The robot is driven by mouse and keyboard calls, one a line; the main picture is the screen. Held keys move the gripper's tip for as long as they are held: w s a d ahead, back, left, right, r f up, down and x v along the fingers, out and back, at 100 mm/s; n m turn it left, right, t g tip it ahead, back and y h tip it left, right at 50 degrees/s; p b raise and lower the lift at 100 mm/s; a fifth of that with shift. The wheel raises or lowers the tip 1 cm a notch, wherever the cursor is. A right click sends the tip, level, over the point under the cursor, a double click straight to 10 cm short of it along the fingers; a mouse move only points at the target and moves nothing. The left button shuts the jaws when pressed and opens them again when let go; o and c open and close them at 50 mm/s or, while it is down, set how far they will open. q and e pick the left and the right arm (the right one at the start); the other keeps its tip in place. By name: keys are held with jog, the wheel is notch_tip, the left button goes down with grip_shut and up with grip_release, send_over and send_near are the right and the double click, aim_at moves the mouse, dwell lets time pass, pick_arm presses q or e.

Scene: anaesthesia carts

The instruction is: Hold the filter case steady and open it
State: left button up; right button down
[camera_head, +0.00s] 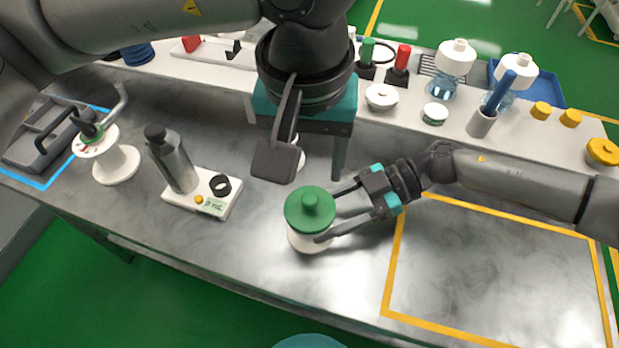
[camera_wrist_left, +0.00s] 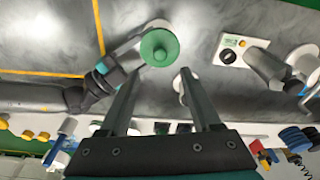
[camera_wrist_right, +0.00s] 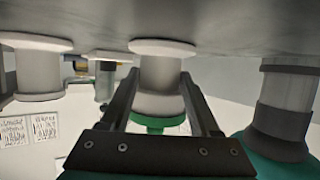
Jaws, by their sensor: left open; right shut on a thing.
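The filter case has a white round body (camera_head: 303,241) and a green knobbed lid (camera_head: 309,208). It stands upright on the grey bench, with the lid on. My right gripper (camera_head: 328,215) comes in from the right, its fingers shut around the white body below the lid. The right wrist view shows the body (camera_wrist_right: 160,75) between those fingers. My left gripper (camera_head: 308,166) is open and empty, above the bench and behind the case. In the left wrist view the green lid (camera_wrist_left: 159,47) lies beyond its fingertips, apart from them.
A grey bottle (camera_head: 174,160) and a small white device (camera_head: 205,196) stand left of the case. A white spool-like stand (camera_head: 117,165) is farther left. A yellow-outlined area (camera_head: 490,270) on the right is bare. Bottles and jars line the back shelf.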

aim_at(310, 198)
pick_arm(q)
jog(key=f, duration=0.6)
jog(key=w+f, duration=0.1)
jog(key=f, duration=0.1)
jog(key=shift+f, duration=0.4)
grip_shut()
jog(key=shift+w+r, duration=0.1)
jog(key=shift+r, duration=0.1)
dwell(0.9)
jog(key=shift+r, duration=1.05)
